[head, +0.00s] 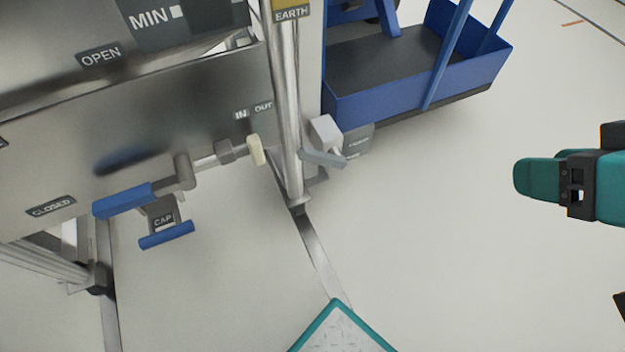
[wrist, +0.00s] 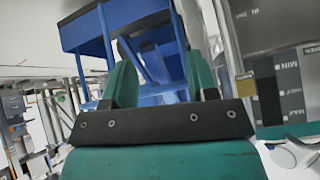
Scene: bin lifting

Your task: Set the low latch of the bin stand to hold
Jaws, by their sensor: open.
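The low latch shows in the head view at the foot of the bin stand's upright post (head: 286,110). Its flat grey lever (head: 324,159) sits below a pale block (head: 325,132), pointing right and slightly down. A small grey label plate (head: 359,138) is beside it, its words too small to read. My teal gripper (head: 522,178) is at the right, well apart from the latch, and points left. In the wrist view my gripper (wrist: 162,76) has its two teal fingers apart with nothing between them. The latch cannot be made out there.
A steel tank (head: 130,120) with a blue-handled valve (head: 122,199) and a blue cap handle (head: 166,235) stands left. A blue trolley (head: 400,95) is behind the latch; it fills the wrist view's middle (wrist: 150,30). Floor between latch and gripper is clear.

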